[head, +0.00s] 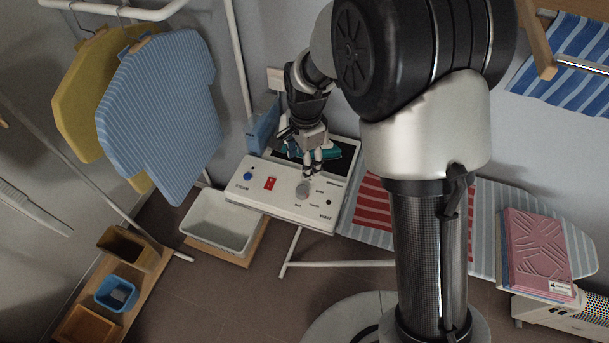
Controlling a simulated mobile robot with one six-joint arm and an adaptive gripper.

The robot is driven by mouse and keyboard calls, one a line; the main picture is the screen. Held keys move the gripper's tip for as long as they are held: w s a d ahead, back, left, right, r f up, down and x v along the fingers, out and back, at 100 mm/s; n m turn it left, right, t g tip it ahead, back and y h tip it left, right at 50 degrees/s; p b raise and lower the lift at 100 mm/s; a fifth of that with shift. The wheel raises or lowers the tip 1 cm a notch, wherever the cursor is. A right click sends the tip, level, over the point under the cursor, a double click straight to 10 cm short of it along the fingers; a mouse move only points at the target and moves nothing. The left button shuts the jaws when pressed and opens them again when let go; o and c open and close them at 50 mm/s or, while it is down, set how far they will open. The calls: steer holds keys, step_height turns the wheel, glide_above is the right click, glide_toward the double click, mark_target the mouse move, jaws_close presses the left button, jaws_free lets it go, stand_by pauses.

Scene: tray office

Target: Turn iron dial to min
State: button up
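The control panel (262,204) is a white box with a blue button (248,176), a red switch (270,183) and a grey round dial (303,189). Small labels stand around the dial, too small to read, so I cannot tell its setting. A teal iron (331,151) rests on the dark plate behind the panel, partly hidden by my gripper. My gripper (312,170) points down just behind and above the dial. Its fingertips look close to the dial, but I cannot tell whether they touch it or how far apart they are.
A blue box (262,128) stands left of the iron. A white basin (218,222) sits below the panel. Shirts (160,110) hang at left. My arm hides part of the board.

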mark_target(302, 190)
steer(key=f, duration=0.5)
steer(key=f+b, duration=0.1)
steer(key=f, duration=0.4)
steer(key=f+b, duration=0.1)
steer(key=f, duration=0.4)
steer(key=shift+w+a+f, duration=0.2)
steer(key=shift+w+f, duration=0.05)
steer(key=shift+w, duration=0.15)
steer(key=c, duration=1.1)
